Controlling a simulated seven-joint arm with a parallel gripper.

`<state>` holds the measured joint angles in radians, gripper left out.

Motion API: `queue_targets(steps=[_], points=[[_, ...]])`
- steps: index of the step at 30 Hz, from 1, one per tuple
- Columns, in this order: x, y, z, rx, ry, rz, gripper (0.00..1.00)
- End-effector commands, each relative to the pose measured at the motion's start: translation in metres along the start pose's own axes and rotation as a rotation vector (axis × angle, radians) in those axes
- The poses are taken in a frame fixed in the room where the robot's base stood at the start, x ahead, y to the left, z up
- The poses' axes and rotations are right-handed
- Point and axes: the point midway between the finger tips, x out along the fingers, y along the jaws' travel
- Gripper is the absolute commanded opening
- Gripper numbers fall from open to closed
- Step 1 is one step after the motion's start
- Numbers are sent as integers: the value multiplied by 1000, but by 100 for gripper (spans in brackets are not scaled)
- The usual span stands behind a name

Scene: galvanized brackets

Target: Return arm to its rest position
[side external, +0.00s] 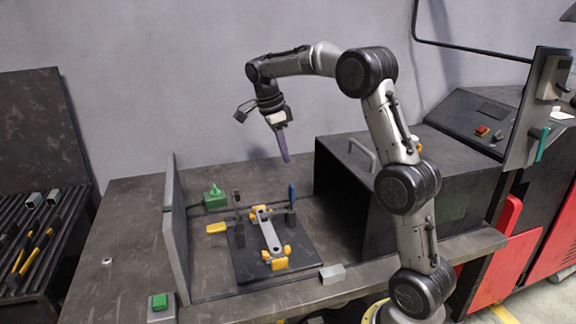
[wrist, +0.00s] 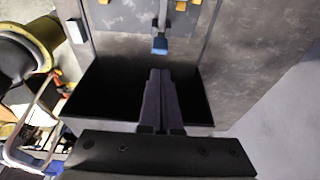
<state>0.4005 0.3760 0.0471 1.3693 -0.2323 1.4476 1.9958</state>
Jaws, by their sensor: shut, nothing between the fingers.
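My gripper (side external: 286,158) is raised above the workbench in the side external view, with its purple-grey fingers pointing down. The fingers are together and nothing shows between them. In the wrist view my gripper (wrist: 161,72) also shows shut, its two fingers side by side. Below it on the bench is a dark fixture plate (side external: 244,262) with a grey metal bracket (side external: 269,236) on it, among yellow clamp pieces. My gripper is well clear of the fixture and touches nothing.
A dark open box (side external: 345,185) with a handle stands right of the fixture. An upright grey panel (side external: 175,235) stands to its left. A green button box (side external: 160,302) sits at the bench front. A rack (side external: 40,225) with parts is at far left. Air around my gripper is free.

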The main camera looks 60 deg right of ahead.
Motion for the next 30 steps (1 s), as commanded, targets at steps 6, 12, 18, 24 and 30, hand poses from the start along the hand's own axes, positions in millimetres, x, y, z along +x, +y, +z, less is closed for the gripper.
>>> queue_targets(steps=[6,12,18,24,30], points=[[-44,17,7,-30,-31,-80,0],[-92,90,5,-155,-101,-193,0],[-102,170,-1,-510,-164,-326,0],[-80,243,-9,-993,-182,-499,0],[-37,292,-12,-1492,-125,-673,0]])
